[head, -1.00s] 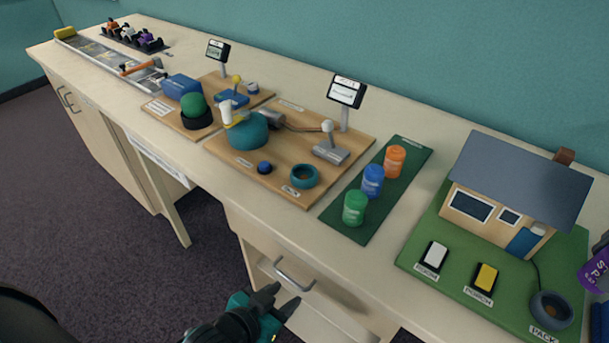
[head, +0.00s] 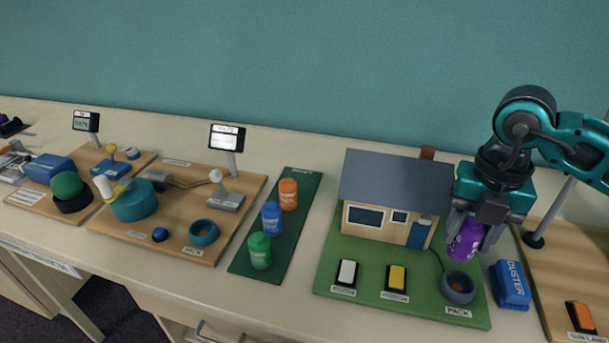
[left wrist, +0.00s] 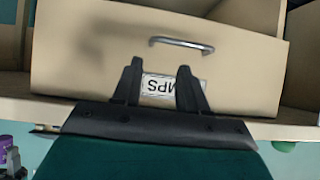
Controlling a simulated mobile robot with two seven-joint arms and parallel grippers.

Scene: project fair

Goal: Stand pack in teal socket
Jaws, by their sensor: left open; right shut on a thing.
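A purple pack (head: 465,241) is held in my right gripper (head: 468,236), which is shut on it. They are just behind the dark grey-blue ring socket (head: 458,287) marked PACK on the green house board; I cannot tell how high above the board. A teal ring socket (head: 203,232), also marked PACK, is on the wooden board at left and looks empty. Green (head: 260,250), blue (head: 271,217) and orange (head: 288,193) packs stand on a dark green mat. My left gripper (left wrist: 160,85) is open and empty before a drawer front in the left wrist view.
The model house (head: 390,205) stands left of my right gripper. A blue duster (head: 511,285) lies right of the green board (head: 430,312). A lever (head: 222,192) and a small display (head: 227,137) stand behind the teal socket. The blue knob (head: 160,234) is left of it.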

